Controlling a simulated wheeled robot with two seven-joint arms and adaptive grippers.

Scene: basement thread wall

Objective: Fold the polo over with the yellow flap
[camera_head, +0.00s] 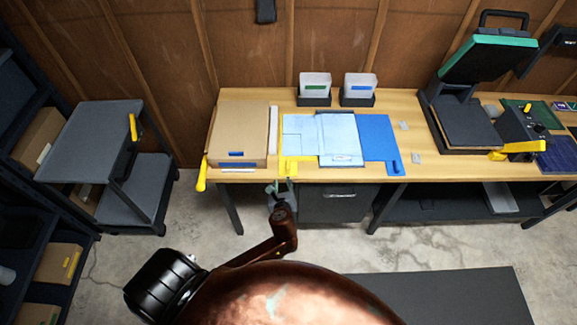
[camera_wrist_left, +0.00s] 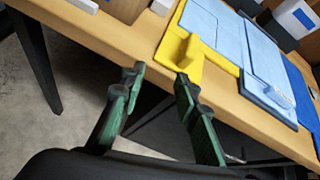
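The light-blue polo (camera_head: 339,138) lies flat on the folding board on the workbench. Its left part spreads over the yellow flap (camera_head: 284,165), which lies flat at the board's left. The blue flap (camera_head: 377,138) on the right lies flat with no cloth on it. In the left wrist view the yellow flap (camera_wrist_left: 215,72) has a raised yellow tab at its near edge, and the polo (camera_wrist_left: 225,28) shows beyond. My left gripper (camera_head: 281,188) is just off the bench's front edge, near that tab. Its fingers (camera_wrist_left: 158,82) are apart and empty. My right gripper is not in view.
A cardboard box (camera_head: 238,130) stands left of the board, and a yellow handle (camera_head: 201,178) sticks out at the bench's left end. Two bins (camera_head: 315,88) stand behind. A heat press (camera_head: 470,115) is at right. A grey cart (camera_head: 95,135) stands left.

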